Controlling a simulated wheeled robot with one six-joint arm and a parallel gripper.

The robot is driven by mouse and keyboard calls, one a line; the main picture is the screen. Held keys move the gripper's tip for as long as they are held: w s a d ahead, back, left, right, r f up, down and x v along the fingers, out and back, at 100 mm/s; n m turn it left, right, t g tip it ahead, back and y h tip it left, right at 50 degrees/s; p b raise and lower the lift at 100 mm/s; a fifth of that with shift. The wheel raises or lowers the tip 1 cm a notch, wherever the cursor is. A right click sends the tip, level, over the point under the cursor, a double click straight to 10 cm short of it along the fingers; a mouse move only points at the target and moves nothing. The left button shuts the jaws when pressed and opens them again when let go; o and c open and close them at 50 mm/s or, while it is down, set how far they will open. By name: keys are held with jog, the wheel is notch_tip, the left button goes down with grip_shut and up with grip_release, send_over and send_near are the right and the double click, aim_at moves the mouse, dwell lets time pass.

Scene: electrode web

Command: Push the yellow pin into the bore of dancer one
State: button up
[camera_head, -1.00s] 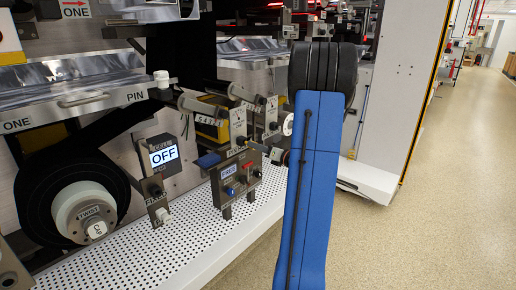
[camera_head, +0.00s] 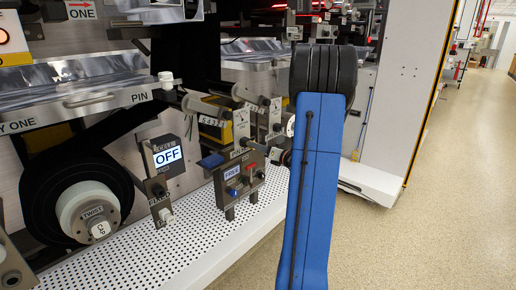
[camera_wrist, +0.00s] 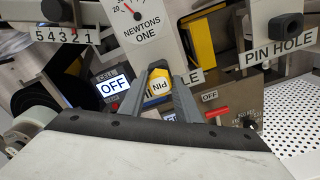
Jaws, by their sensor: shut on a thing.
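In the wrist view my gripper (camera_wrist: 164,98) is shut on the yellow pin (camera_wrist: 159,86), with one grey finger on each side. The pin's round end, marked PIN, faces the camera; its far end is hidden, so I cannot tell whether it is in a bore. Behind and above it is the pale plate of dancer one (camera_wrist: 150,42), with a gauge and the words NEWTONS ONE. A partly covered label ending in HOLE (camera_wrist: 188,76) is just right of the pin.
A screen reading OFF (camera_head: 168,156) stands left of the dancers. A control box (camera_head: 240,186) with red and blue knobs is below them. Another plate marked PIN HOLE (camera_wrist: 284,44) is at the right in the wrist view. The floor (camera_head: 440,220) at right is clear.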

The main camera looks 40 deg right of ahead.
jog(key=shift+w, duration=0.6)
jog(key=o, duration=1.3)
jog(key=shift+c, duration=0.2)
jog(key=s+d, duration=0.1)
jog(key=s, duration=1.6)
jog(key=shift+s+d, duration=0.15)
